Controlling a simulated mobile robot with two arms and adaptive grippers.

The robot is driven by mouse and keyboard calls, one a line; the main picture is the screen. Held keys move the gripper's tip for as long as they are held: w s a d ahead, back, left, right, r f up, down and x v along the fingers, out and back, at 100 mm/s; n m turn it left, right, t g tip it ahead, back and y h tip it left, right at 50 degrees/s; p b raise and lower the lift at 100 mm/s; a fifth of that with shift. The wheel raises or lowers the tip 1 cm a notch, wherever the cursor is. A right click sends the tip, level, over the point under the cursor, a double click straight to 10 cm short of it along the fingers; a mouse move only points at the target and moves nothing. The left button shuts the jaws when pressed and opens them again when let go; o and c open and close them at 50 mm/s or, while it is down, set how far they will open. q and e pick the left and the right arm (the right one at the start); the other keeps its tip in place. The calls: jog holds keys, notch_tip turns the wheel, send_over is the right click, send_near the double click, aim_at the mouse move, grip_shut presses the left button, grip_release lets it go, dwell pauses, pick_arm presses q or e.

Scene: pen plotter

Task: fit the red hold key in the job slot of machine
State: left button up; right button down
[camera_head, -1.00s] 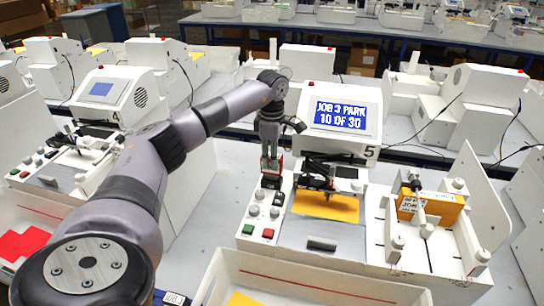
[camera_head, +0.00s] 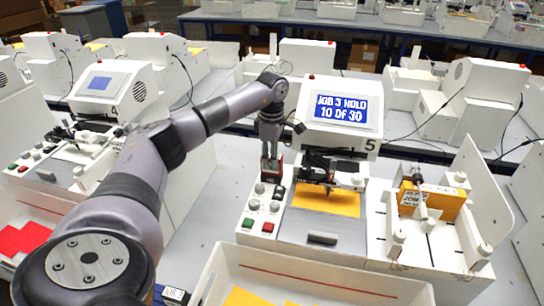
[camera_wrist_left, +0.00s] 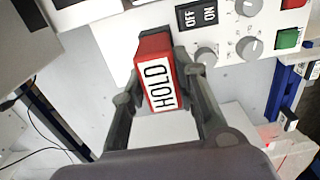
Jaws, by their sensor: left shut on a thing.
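The red hold key (camera_wrist_left: 158,72) shows in the left wrist view, with a white label reading HOLD. My left gripper (camera_wrist_left: 162,100) is shut on it, one finger on each side. In the head view my left gripper (camera_head: 270,162) points down at the back left of machine 5's (camera_head: 340,115) control panel. The key's lower end meets the white panel in the wrist view; its job slot is hidden. The machine's screen (camera_head: 342,108) reads JOB 3 HOLD, 10 OF 30. My right gripper is not in view.
Knobs and an OFF/ON switch (camera_wrist_left: 197,16) sit close to the key. Green (camera_head: 247,223) and red (camera_head: 268,227) buttons are at the panel's front. A yellow sheet (camera_head: 326,201) lies under the pen carriage. A white tray (camera_head: 315,276) stands in front.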

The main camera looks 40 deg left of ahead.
pick_arm(q)
jog(key=o, duration=1.2)
notch_tip(320, 180, up, 12)
jog(key=shift+f, duration=0.1)
